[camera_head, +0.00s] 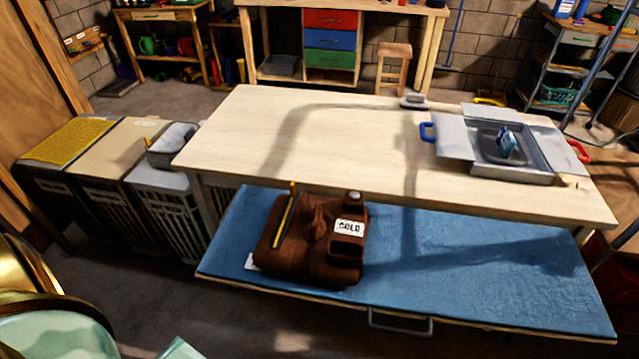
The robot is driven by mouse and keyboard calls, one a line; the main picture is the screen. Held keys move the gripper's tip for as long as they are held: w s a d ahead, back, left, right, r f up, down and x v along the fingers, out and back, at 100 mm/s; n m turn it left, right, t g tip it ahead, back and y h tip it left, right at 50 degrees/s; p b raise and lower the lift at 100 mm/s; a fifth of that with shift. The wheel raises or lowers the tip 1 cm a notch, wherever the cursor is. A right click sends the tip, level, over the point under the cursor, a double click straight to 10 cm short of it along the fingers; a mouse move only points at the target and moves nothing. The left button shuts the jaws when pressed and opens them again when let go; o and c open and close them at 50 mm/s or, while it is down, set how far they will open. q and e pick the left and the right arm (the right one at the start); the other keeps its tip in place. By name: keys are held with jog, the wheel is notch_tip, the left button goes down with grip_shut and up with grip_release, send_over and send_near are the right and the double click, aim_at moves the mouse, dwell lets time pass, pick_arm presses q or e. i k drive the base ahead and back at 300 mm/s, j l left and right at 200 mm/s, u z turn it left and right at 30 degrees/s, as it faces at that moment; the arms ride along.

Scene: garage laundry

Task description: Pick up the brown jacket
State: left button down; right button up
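The brown jacket (312,262) lies folded in a bulky bundle on the left part of a blue padded shelf (480,265), below the near edge of the wooden table. A white tag with black lettering (349,227) sits on its upper right. A black and yellow stick-like thing (284,222) leans across its left side. A small grey-topped item (353,197) stands at its back right. Gold and mint parts of my own body show at the bottom left, well apart from the jacket. Neither gripper's fingers can be seen.
The wooden table (300,135) overhangs the shelf's back. On it is an open grey case (510,175) holding a blue iron (506,143). Bins (165,205) stand at left. A metal handle (400,325) juts from the shelf's front. The floor before the shelf is clear.

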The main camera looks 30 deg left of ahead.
aim_at(310, 237)
jog(key=u, duration=0.95)
